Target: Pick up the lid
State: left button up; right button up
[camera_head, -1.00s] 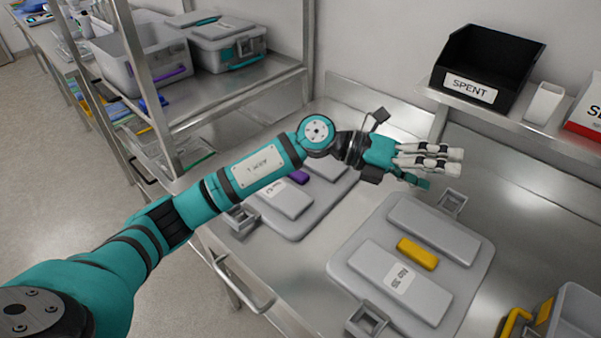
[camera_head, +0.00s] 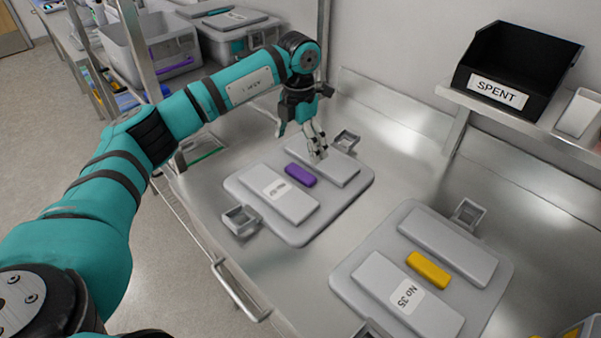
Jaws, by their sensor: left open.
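Two grey lids lie flat on the steel counter. The left lid (camera_head: 323,205) has a purple block (camera_head: 300,175) in its middle, raised panels on either side and a square grey loop at two ends. The right lid (camera_head: 480,300) has a yellow block (camera_head: 428,270) and a label reading "No 35". My left gripper (camera_head: 316,154) is open and points down over the far panel of the left lid, just beyond the purple block. I cannot tell whether its fingertips touch the panel. My right gripper is not in view.
A black bin marked SPENT (camera_head: 517,70) and a white container (camera_head: 579,113) stand on a wall shelf at the right. Grey tubs (camera_head: 150,48) sit on a rack at the back left. Bare counter (camera_head: 385,185) lies between the lids.

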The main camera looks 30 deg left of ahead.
aim_at(301, 171)
pick_arm(q)
notch_tip(301, 171, down, 4)
jog(key=shift+p, duration=0.3)
jog(key=f, duration=0.1)
jog(key=f+p, duration=0.2)
jog(key=f, duration=0.1)
jog(key=shift+w+f, duration=0.1)
jog(key=shift+w, duration=0.15)
jog(key=shift+f, duration=0.5)
jog(key=c, duration=1.6)
jog(key=shift+w+r, duration=0.1)
